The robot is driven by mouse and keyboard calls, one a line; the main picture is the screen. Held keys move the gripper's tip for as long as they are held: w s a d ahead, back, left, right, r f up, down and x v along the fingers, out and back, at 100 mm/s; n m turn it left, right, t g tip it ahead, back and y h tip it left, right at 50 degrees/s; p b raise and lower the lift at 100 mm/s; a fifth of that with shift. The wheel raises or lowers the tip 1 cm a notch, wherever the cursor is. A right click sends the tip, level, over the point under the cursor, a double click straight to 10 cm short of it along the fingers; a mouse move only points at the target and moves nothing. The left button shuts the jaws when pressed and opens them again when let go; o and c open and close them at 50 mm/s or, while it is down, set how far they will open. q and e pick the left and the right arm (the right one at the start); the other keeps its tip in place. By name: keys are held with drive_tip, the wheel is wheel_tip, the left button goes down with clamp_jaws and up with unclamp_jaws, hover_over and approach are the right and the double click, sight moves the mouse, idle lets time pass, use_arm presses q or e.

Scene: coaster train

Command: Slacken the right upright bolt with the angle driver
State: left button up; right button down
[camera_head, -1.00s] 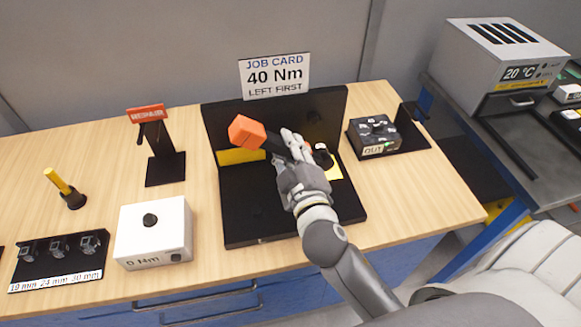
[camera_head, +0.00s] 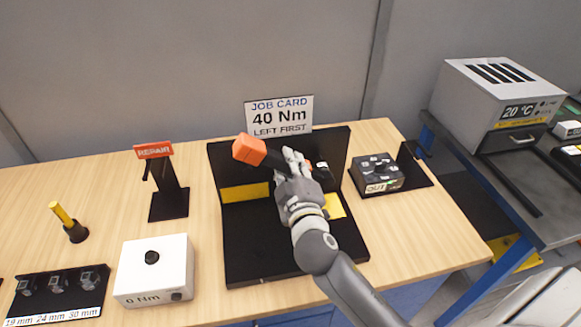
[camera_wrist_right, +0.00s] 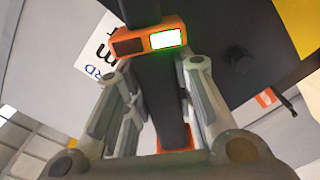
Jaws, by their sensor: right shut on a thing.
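My right gripper (camera_head: 294,163) is shut on the angle driver. The driver's orange end (camera_head: 249,150) sticks out to the left, overlapping the top edge of the black fixture (camera_head: 254,250). In the right wrist view the dark driver body (camera_wrist_right: 160,100) runs between the fingers, with an orange band and a lit green-white display (camera_wrist_right: 165,39). A dark round knob (camera_wrist_right: 238,58) shows on the black panel beyond; I cannot tell whether it is the right upright bolt. The driver's working end and its contact with any bolt are hidden. My left gripper is not in view.
A job card (camera_head: 280,117) reading 40 Nm, left first, stands behind the fixture. A REPAIR stand (camera_head: 168,200), a white 0 Nm box (camera_head: 153,270) and a socket rack (camera_head: 62,313) are left. An OUT box (camera_head: 377,173) and a grey 20 °C unit (camera_head: 495,100) are right.

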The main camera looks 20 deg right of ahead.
drive_tip(key=shift+r, duration=0.4)
drive_tip(key=shift+p+x, duration=0.3)
drive_tip(key=shift+x, duration=1.6)
idle(2.0)
drive_tip(key=shift+s+a+r+p, duration=0.1)
drive_tip(key=shift+s+r+p, duration=0.1)
drive_tip(key=shift+s+p, duration=0.1)
idle(2.5)
drive_tip(key=shift+f, duration=0.1)
idle(0.4)
